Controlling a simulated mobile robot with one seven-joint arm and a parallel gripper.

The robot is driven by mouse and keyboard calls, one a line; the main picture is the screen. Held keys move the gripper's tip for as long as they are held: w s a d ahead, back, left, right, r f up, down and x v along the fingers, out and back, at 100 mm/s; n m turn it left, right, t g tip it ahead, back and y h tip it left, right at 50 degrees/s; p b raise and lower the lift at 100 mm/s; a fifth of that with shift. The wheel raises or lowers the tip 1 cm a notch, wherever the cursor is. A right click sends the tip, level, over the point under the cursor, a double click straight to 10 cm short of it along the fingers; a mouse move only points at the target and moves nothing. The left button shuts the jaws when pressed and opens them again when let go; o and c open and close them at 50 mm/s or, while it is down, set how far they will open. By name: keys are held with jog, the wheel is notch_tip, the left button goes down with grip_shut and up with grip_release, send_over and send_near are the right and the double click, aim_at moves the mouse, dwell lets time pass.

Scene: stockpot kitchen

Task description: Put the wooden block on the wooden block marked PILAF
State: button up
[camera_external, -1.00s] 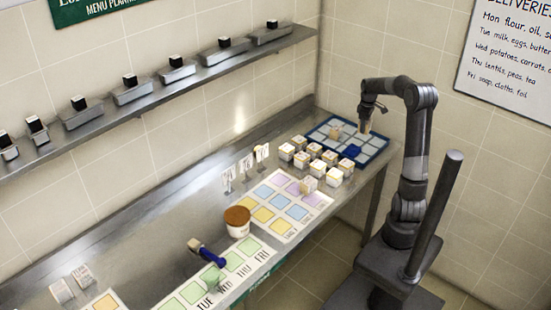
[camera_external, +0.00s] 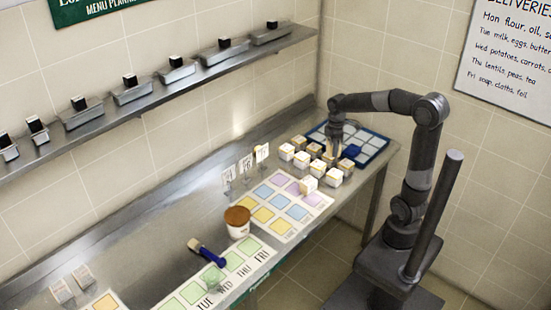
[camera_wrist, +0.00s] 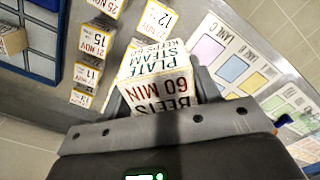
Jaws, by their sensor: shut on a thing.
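My gripper (camera_external: 333,147) is over the group of blocks beside the blue tray. In the wrist view my gripper (camera_wrist: 168,95) is shut on a pale block (camera_wrist: 155,62) with dark red print. Its visible words include BEETS, 60 MIN and PLATE STEAM. I cannot tell whether the held block touches anything below. I can read PILAF on no block in either view. Another wooden block (camera_wrist: 12,42) sits in the blue tray at the wrist view's left edge; its marking is not readable.
Several dated blocks (camera_wrist: 88,45) stand close beside the held block. The compartmented blue tray (camera_external: 378,150) lies at the counter's far end. A coloured lane sheet (camera_external: 268,222), small upright signs (camera_external: 245,166), a brown-lidded tub (camera_external: 238,222) and a blue-handled tool (camera_external: 208,252) lie nearer.

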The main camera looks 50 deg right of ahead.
jog(key=w+a+f, duration=0.1)
jog(key=a+f, duration=0.1)
jog(key=a, duration=0.1)
jog(key=w+a+f, duration=0.2)
jog(key=a, duration=0.2)
jog(key=w+a+f, duration=0.1)
jog(key=a+f, duration=0.1)
jog(key=a, duration=0.1)
jog(key=shift+w+a+f, duration=0.2)
jog(key=shift+a+f, duration=0.05)
jog(key=shift+f, duration=2.15)
jog(key=shift+f, duration=0.1)
jog(key=o, duration=1.1)
jog(key=shift+c, duration=0.2)
